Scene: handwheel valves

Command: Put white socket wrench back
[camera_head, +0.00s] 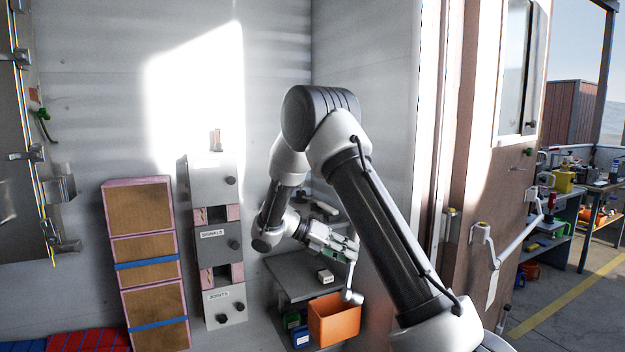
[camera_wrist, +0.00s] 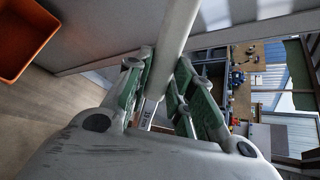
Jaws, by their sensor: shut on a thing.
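My gripper (camera_head: 345,252) is at the end of my bent arm, in front of the grey shelf. It is shut on the white socket wrench (camera_head: 352,296), which hangs below the fingers with its rounded end down, close to the orange bin (camera_head: 328,322). In the wrist view the green-padded fingers of my gripper (camera_wrist: 163,72) close on the wrench's white shaft (camera_wrist: 178,25), which runs up out of the picture. My wrist housing covers the lower part of that view.
The grey shelf (camera_head: 282,268) stands against the wall and carries a small white box (camera_head: 325,276). The orange bin also shows in the wrist view (camera_wrist: 25,38). Grey labelled boxes (camera_head: 212,243) and brown panels (camera_head: 150,285) stand to the left. A doorway opens at the right.

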